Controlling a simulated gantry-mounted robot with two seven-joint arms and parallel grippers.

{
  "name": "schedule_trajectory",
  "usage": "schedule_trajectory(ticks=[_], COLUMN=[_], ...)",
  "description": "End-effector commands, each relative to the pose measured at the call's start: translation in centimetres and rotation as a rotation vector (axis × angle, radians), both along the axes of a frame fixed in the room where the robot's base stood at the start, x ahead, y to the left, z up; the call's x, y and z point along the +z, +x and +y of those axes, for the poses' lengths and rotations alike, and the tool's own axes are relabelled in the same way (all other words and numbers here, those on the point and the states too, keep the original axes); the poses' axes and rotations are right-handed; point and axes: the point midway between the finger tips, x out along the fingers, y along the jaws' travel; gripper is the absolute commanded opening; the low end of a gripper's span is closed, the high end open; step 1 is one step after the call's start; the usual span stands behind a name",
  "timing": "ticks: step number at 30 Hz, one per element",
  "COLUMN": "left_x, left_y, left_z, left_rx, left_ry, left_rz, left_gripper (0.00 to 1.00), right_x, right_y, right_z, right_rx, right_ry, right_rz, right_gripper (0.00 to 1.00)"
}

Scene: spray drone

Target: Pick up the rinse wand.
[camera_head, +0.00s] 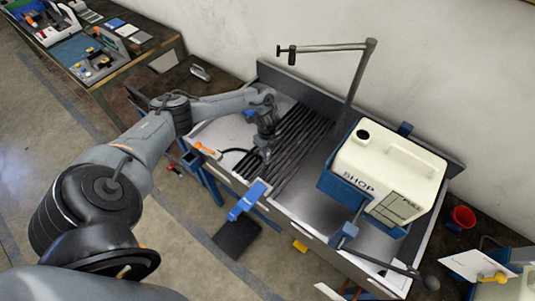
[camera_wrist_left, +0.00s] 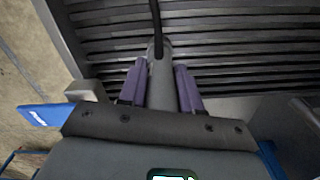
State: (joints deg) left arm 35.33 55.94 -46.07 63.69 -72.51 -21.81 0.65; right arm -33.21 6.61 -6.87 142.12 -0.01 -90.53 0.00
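The rinse wand appears to be the grey cylindrical piece (camera_wrist_left: 162,75) with a black hose at its far end in the left wrist view. A black hose (camera_head: 236,150) runs from the left toward the gripper. My right gripper is not in view.
Dark slats (camera_head: 292,140) lie under the gripper. An orange-ended piece (camera_head: 207,149) sits at the bench's left edge. A large cream tank (camera_head: 390,165) stands on the right, with a tall grey pipe (camera_head: 357,85) behind. A blue bracket (camera_head: 248,199) juts from the front edge.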

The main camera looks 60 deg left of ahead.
Motion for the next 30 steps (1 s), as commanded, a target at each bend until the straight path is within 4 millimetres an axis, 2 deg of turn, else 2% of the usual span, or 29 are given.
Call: schedule_trajectory(ticks=[1,5,17,23,26,30], left_x=[0.0,0.0,0.5,2.5,4.3,6.0], left_y=[0.0,0.0,0.1,0.1,0.2,1.3], left_z=[0.0,0.0,0.0,0.1,0.1,-2.8], left_rx=[0.0,0.0,-0.001,-0.001,-0.003,-0.006], left_ry=[0.0,0.0,0.0,0.001,0.002,-0.002], left_rz=[0.0,0.0,-0.001,-0.003,-0.005,-0.006], left_gripper=[0.2,0.0,0.0,0.0,0.0,0.0], right_x=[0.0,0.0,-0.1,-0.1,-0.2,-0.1], right_y=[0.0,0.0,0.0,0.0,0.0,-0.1], right_z=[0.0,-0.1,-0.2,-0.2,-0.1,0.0], right_rx=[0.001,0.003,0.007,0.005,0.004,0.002], right_ry=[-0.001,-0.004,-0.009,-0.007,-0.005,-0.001], right_rz=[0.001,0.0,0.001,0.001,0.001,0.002], right_gripper=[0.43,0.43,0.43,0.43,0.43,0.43])
